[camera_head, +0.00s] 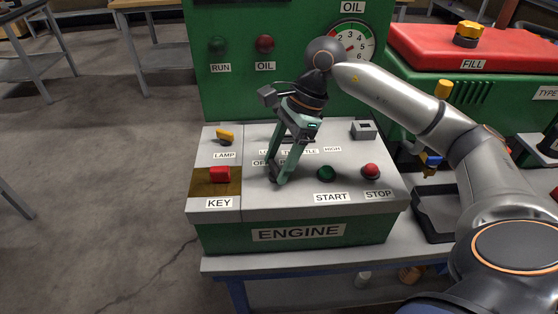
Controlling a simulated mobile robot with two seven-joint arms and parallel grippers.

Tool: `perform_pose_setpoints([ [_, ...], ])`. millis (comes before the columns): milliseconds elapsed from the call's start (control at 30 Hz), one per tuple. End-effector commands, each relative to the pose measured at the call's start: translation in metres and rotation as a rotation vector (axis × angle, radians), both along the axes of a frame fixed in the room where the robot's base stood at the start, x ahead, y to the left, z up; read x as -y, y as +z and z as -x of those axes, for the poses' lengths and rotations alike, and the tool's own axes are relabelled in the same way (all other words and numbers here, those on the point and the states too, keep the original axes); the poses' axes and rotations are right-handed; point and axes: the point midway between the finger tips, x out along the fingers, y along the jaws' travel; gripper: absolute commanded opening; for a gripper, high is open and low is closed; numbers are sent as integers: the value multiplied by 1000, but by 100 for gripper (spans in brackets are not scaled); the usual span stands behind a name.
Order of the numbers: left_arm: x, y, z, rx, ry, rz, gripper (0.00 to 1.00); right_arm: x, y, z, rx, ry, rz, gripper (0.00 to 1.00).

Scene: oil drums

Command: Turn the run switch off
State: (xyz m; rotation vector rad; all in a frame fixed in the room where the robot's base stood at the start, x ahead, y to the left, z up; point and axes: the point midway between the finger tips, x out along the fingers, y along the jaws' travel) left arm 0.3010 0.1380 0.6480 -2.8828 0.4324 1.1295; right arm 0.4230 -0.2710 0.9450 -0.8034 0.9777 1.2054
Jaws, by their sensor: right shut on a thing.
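The engine panel (235,207) is a grey-topped green box marked ENGINE on a bench. My right gripper (279,179) reaches down to the panel from above, beside a partly covered label (259,163) that starts with "OF". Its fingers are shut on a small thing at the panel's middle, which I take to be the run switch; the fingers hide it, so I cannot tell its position. The RUN lamp (217,45) on the back board is dark green and looks unlit. My left gripper is not in view.
Near the gripper are a green START button (326,172), a red STOP button (370,171), a red key switch (220,174), a yellow lamp switch (225,137) and a grey throttle block (363,130). A red tank top (430,50) marked FILL stands right.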

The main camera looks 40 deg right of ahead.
Motion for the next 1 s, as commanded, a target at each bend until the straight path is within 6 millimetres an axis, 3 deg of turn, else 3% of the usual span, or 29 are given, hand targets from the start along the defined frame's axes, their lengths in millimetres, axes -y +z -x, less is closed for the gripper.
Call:
perform_pose_setpoints([
  [333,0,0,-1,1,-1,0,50,0,1,-2,3,153,0,9],
  [900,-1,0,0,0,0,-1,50,1,1,-2,5,184,2,9],
  [933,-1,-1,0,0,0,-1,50,1,1,-2,4,183,2,67],
  [1000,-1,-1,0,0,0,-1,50,1,1,-2,4,183,2,75],
])
